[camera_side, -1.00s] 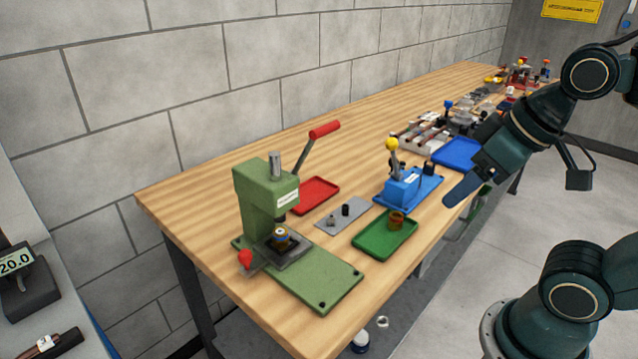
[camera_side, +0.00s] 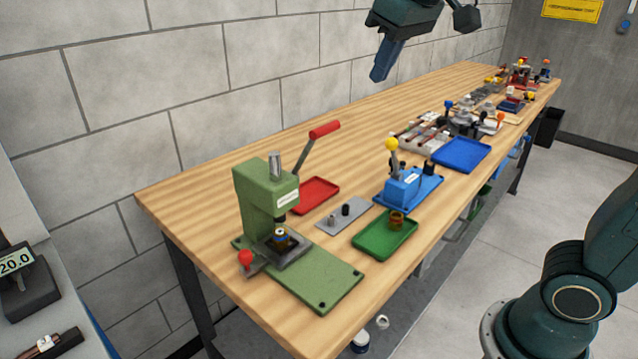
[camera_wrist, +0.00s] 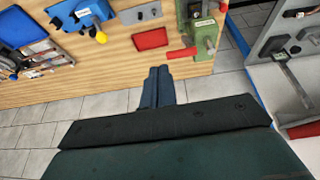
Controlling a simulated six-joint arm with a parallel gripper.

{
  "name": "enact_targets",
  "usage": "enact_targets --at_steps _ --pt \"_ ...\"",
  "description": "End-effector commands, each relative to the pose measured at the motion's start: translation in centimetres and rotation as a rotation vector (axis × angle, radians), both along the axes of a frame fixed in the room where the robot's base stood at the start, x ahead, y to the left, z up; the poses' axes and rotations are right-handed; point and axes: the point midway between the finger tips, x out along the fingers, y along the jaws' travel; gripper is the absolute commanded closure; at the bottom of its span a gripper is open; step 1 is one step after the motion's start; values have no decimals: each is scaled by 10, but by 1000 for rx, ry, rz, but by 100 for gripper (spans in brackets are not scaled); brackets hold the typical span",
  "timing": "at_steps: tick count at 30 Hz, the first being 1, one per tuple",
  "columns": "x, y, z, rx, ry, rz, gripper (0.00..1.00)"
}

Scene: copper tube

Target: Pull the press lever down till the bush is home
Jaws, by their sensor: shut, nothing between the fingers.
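The green press (camera_side: 262,195) stands at the near left end of the bench. Its lever, with a red grip (camera_side: 325,129), is raised and slants up to the right. A small bush with a blue band (camera_side: 281,236) sits under the ram on the press's base. My gripper (camera_side: 381,76) is shut and empty, high above the bench, to the right of and above the red grip, touching nothing. In the wrist view my shut fingers (camera_wrist: 158,72) show near the middle, and the red lever grip (camera_wrist: 181,53) lies just beyond and right of their tips.
A red tray (camera_side: 316,194), a grey plate with pins (camera_side: 343,215), a green tray (camera_side: 385,240) and a blue fixture with a yellow knob (camera_side: 405,184) stand right of the press. The wall (camera_side: 300,50) runs behind the bench. Bare wood lies behind the red tray.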

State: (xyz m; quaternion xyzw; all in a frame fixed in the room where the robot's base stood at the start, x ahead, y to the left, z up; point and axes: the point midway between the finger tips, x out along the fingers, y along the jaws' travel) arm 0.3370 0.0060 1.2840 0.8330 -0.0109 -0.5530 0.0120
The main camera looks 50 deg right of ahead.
Motion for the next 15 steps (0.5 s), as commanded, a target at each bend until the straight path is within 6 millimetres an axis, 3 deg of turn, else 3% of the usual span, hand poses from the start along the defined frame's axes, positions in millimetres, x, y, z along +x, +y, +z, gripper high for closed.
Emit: enact_targets --at_steps 9,15 --pt "66 19 27 18 38 2 100" --pt "88 28 33 29 52 4 100"
